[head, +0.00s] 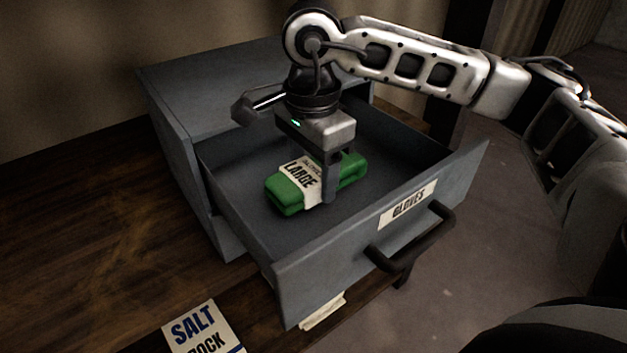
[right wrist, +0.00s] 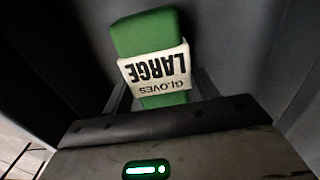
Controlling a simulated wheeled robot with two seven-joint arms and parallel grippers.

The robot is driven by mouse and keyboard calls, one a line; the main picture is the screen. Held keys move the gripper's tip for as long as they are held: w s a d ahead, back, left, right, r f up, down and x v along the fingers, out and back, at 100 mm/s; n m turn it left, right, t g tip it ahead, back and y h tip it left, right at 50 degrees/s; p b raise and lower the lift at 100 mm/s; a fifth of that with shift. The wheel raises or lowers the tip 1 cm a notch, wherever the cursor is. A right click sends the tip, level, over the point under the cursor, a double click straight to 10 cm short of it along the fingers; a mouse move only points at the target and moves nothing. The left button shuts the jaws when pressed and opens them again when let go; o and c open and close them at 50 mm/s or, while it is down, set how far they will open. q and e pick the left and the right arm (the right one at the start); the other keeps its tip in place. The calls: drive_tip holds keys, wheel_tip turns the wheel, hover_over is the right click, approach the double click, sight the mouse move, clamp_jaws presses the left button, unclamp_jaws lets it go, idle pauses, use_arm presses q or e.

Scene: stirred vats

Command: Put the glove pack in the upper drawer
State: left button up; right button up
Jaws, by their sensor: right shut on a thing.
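The green glove pack (head: 289,192) has a white band reading LARGE. It is within the walls of the open upper drawer (head: 372,246), whose front carries a GLOVES label and a dark bar handle. My right gripper (head: 328,190) reaches down into the drawer from above and is shut on the pack. In the right wrist view the pack (right wrist: 149,36) stretches out ahead of the jaws, with its band near the fingers. I cannot tell whether the pack touches the drawer floor. My left gripper is not in view.
The grey cabinet (head: 205,95) stands on a dark wooden table (head: 85,215). A SALT card (head: 200,328) lies near the front edge. A pale paper (head: 322,312) shows beneath the drawer front. Open floor (head: 470,230) lies to the right.

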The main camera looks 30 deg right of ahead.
sight(313, 170)
drive_tip(key=shift+f, duration=1.35)
drive_tip(key=shift+s+f, duration=0.1)
drive_tip(key=shift+f, duration=0.15)
drive_tip(key=o, duration=1)
drive_tip(key=shift+r, duration=0.1)
wheel_tip(313, 170, up, 12)
drive_tip(key=shift+r, duration=0.2)
